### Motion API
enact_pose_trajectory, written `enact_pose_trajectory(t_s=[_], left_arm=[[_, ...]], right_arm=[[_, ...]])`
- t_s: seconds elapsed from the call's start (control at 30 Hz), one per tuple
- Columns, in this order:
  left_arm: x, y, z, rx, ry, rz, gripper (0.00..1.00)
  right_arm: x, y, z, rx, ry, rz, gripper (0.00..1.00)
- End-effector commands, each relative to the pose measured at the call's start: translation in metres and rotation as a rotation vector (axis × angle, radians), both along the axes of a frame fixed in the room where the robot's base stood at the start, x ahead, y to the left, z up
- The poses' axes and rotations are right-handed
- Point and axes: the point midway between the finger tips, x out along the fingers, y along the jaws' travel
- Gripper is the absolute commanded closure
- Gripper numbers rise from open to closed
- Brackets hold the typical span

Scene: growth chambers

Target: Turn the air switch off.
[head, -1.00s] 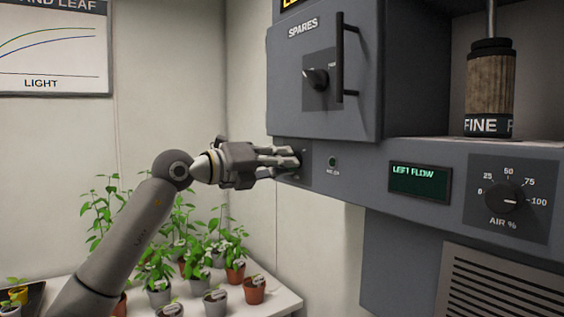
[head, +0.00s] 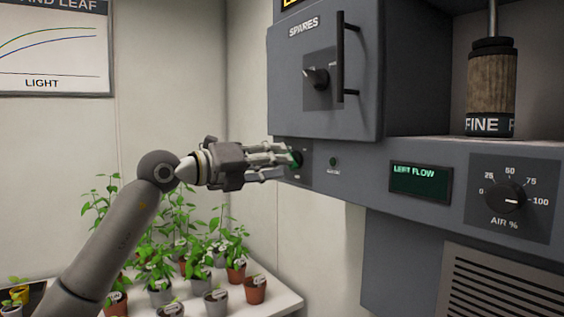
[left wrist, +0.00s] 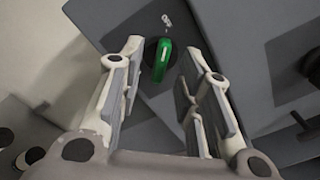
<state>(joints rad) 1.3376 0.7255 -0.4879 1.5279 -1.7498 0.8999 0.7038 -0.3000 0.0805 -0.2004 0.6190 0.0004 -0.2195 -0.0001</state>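The air switch is a green handle (head: 296,158) on a dark plate at the left end of the grey panel. In the left wrist view the green handle (left wrist: 162,60) has a pale mark near its top end and stands about upright in the picture. My left gripper (head: 283,163) is just left of the switch in the head view. In the left wrist view its fingers (left wrist: 163,53) are apart, one on each side of the handle, with gaps showing. Nothing is held. My right gripper is in neither view.
A small round lamp (head: 333,162) sits right of the switch. A display (head: 420,184) reads LEFT FLOW, and an AIR % dial (head: 506,198) is further right. The SPARES cabinet (head: 300,75) hangs directly above. Potted plants stand on a white table (head: 285,297) below left.

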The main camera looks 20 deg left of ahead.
Motion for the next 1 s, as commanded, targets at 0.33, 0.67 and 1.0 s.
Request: enact_pose_trajectory(t_s=[0.33,0.67,1.0], left_arm=[[-0.055,0.044,-0.001,0.002,0.001,0.003,0.68],[-0.075,0.058,0.0,0.0,0.0,0.0,0.68],[-0.075,0.058,0.0,0.0,0.0,0.0,0.68]], right_arm=[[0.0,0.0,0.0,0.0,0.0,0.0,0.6],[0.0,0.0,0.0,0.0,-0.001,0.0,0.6],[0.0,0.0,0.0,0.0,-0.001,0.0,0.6]])
